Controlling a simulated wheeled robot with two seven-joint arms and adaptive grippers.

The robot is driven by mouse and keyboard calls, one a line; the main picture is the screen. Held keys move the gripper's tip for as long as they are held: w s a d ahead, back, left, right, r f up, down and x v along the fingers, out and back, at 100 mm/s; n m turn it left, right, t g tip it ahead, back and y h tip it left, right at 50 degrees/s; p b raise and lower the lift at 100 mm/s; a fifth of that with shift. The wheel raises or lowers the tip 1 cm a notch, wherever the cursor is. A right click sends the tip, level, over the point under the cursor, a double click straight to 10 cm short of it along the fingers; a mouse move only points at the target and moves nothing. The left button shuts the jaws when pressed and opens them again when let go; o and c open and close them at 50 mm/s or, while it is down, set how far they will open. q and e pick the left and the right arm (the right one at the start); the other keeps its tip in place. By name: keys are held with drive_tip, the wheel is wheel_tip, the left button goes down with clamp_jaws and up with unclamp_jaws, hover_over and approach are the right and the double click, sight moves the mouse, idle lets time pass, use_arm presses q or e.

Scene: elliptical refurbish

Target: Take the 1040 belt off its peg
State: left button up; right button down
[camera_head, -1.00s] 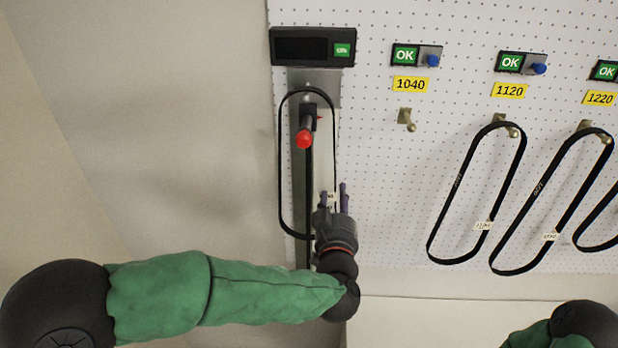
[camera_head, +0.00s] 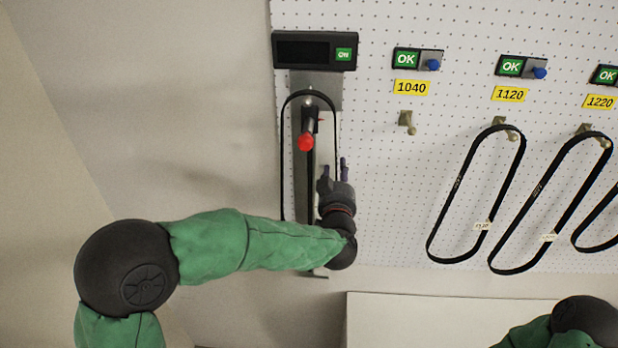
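The 1040 peg (camera_head: 406,118), below the yellow 1040 label (camera_head: 412,88), is bare. A black loop belt (camera_head: 282,160) hangs at the left around the upright fixture with the red-tipped handle (camera_head: 306,142). Its number cannot be read here, and its lower end is hidden behind my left arm. My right gripper is out of view; only part of my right arm shows at the lower right.
A dark display box (camera_head: 314,51) sits above the fixture. The pegboard (camera_head: 385,190) between fixture and 1120 belt is clear.

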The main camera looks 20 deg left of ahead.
use_arm(q)
clamp_jaws()
drive_tip(key=shift+r, duration=0.1)
drive_tip(key=shift+r, duration=0.55)
drive_tip(key=s+d+r, duration=0.2)
drive_tip(key=s+r, duration=0.9)
drive_tip(key=s, duration=0.2)
drive_tip(key=shift+s+d+r, duration=0.15)
drive_tip(key=shift+s+r, duration=0.2)
drive_tip(key=shift+s, duration=0.05)
